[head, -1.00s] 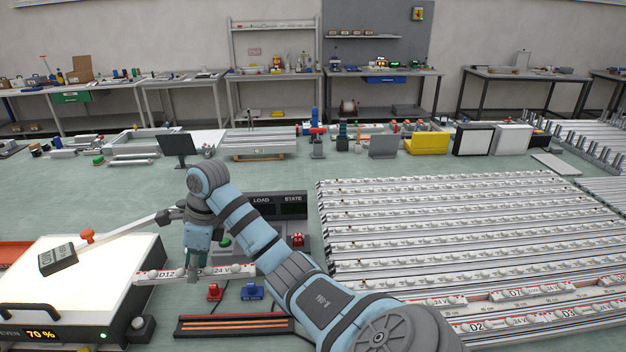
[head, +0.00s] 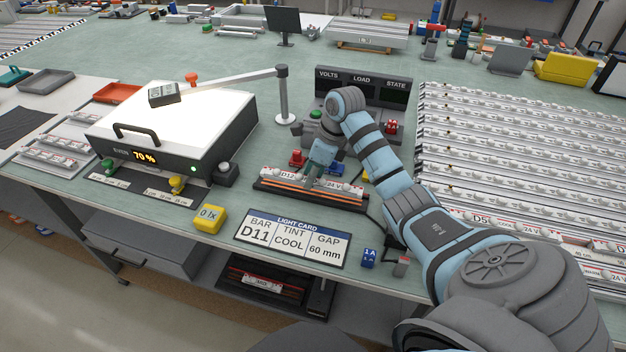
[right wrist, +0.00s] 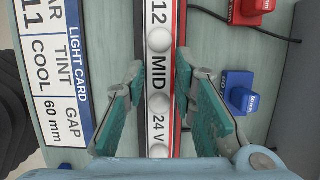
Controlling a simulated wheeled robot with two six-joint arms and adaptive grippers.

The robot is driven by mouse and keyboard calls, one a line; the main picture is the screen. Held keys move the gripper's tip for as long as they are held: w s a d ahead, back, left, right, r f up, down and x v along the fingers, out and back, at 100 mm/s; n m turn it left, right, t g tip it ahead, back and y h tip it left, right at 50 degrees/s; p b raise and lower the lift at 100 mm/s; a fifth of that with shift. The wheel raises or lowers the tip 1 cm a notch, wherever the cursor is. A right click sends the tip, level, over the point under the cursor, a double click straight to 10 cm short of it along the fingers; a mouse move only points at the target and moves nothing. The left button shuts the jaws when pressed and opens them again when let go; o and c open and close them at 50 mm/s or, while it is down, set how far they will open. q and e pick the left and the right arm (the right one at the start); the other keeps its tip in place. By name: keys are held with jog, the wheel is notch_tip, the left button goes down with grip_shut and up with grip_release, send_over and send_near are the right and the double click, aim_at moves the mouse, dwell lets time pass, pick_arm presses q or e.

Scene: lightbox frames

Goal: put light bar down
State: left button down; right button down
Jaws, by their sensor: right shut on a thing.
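The light bar (head: 287,174), white with red ends and marked D12 and 24 V, is in my right gripper (head: 312,178). In the right wrist view my right gripper (right wrist: 160,78) has its teal fingers on either side of the bar (right wrist: 158,72), which reads MID and 24 V. The bar lies lengthwise along a black holder with orange strips (head: 300,194), at its back edge. I cannot tell whether it rests on the holder or hangs just above. My left gripper is not in view.
A light card (head: 292,238) reading D11, COOL, 60 mm lies in front of the holder. A lit lightbox (head: 210,118) stands to the left, with a yellow 0 lx block (head: 209,218) before it. Red and blue pieces sit behind the bar. Rows of bars (head: 520,150) fill the right.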

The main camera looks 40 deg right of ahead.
aim_at(325, 180)
jog(key=shift+x, duration=0.9)
jog(key=shift+s+d+f, duration=0.1)
jog(key=shift+d+f, duration=0.05)
jog(key=shift+f, duration=0.05)
jog(key=c, duration=1.3)
grip_release()
jog(key=shift+r, duration=0.2)
jog(key=p+v, duration=0.2)
jog(key=v, duration=1)
